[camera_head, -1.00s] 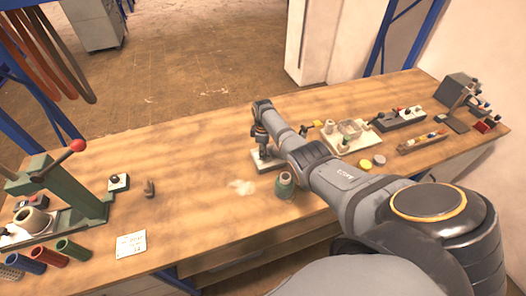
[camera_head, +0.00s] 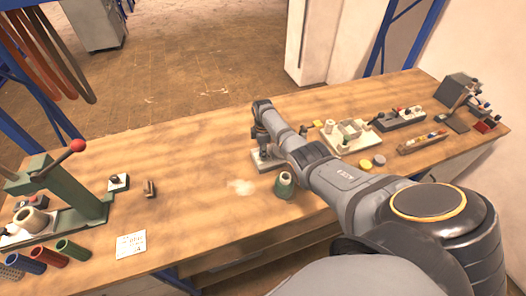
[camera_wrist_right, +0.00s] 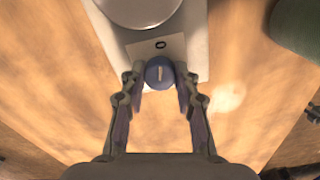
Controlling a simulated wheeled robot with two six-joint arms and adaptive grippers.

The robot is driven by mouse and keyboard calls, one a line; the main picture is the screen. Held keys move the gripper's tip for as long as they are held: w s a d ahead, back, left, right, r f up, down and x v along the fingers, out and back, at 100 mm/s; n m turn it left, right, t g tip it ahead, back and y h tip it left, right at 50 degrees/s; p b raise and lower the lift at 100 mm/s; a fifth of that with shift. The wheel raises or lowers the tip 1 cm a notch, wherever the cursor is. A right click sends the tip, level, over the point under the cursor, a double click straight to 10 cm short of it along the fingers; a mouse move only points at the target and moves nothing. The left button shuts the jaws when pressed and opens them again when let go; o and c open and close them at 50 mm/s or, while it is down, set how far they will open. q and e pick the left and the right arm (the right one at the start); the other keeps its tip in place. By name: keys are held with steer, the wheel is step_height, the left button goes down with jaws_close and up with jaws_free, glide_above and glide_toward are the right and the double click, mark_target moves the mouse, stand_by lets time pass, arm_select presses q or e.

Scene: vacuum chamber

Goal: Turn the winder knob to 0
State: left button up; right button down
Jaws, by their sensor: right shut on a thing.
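The winder knob (camera_wrist_right: 159,73) is a small round blue knob with a white line on its top. In the right wrist view the line runs nearly straight up, toward a white label (camera_wrist_right: 160,46) marked 0. The knob sits at the near end of a pale grey base (camera_wrist_right: 196,45); this base also shows in the head view (camera_head: 268,165). My right gripper (camera_wrist_right: 160,86) is shut on the knob, one finger on each side. In the head view my right gripper (camera_head: 264,152) points down at the base, and the knob is hidden there. My left gripper is not in view.
A green spool-like part (camera_head: 284,186) stands close by the right arm. A green lever press (camera_head: 70,190) and coloured tubes (camera_head: 72,249) are at the left. Trays and small devices (camera_head: 345,137) lie to the right. The table's middle left is mostly clear.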

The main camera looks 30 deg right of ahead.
steer(key=c, duration=1)
jaws_free()
steer(key=shift+r, duration=0.1)
steer(key=shift+r, duration=0.35)
step_height(320, 180, up, 11)
steer(key=shift+r, duration=0.1)
steer(key=shift+s, duration=0.1)
